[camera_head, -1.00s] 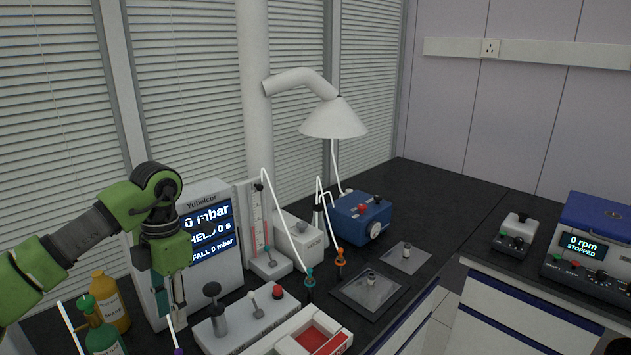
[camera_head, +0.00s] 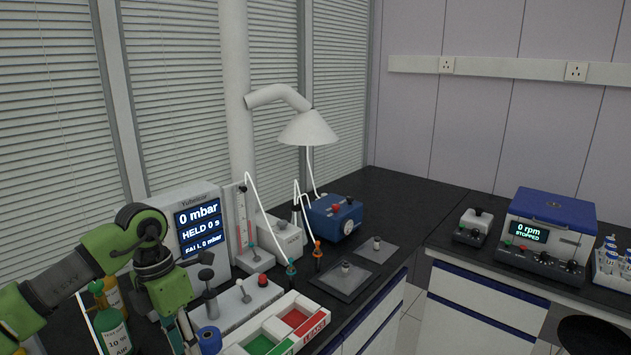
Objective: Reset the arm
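My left arm comes in from the left over the near bench. Its gripper (camera_head: 182,338) points down, close to the green gas bottle (camera_head: 112,328) and a blue cylindrical piece (camera_head: 208,340). The fingers are seen nearly edge-on and run toward the bottom edge, so I cannot tell their opening. No object shows clearly between them. My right gripper is not in view.
A pressure display unit (camera_head: 178,200) reads 0 mbar, behind a lever panel (camera_head: 235,305). A red-and-green tray (camera_head: 285,330), blue pump (camera_head: 335,215) and hood (camera_head: 308,128) stand nearby. A centrifuge (camera_head: 545,230) and tube rack (camera_head: 612,265) are at right.

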